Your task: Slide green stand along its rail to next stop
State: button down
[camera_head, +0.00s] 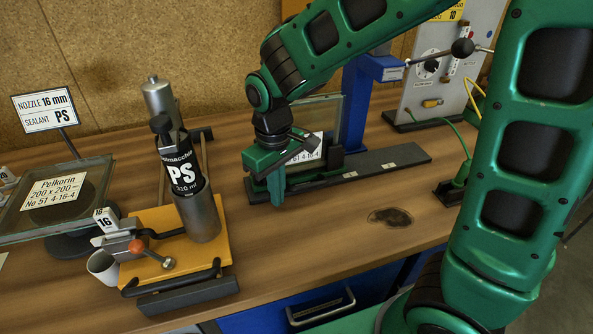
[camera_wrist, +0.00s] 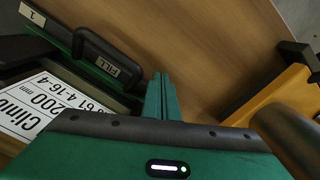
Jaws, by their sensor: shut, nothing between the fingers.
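The green stand (camera_head: 312,171) sits on a dark rail (camera_head: 405,158) and carries a tilted glass pane (camera_head: 330,112) with a white label. My gripper (camera_head: 277,190) points down at the stand's near left side and partly hides it. In the wrist view my two green fingers (camera_wrist: 160,95) are together with nothing between them. Tags reading "1" and "FILL" show there. Whether the fingers touch the stand is unclear.
A yellow base (camera_head: 170,222) with a PS sealant cartridge (camera_head: 180,165) stands left of my gripper. A glass sample (camera_head: 60,200) lies farther left. A dark stain (camera_head: 390,217) marks the table before the rail. A grey control panel (camera_head: 440,70) stands back right.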

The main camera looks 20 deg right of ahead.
aim_at(325, 179)
dwell(0.3)
jog(key=shift+d, duration=6.95)
jog(key=shift+a, duration=0.15)
jog(key=shift+a, duration=0.9)
jog(key=shift+r, duration=3.5)
jog(key=shift+d, duration=0.1)
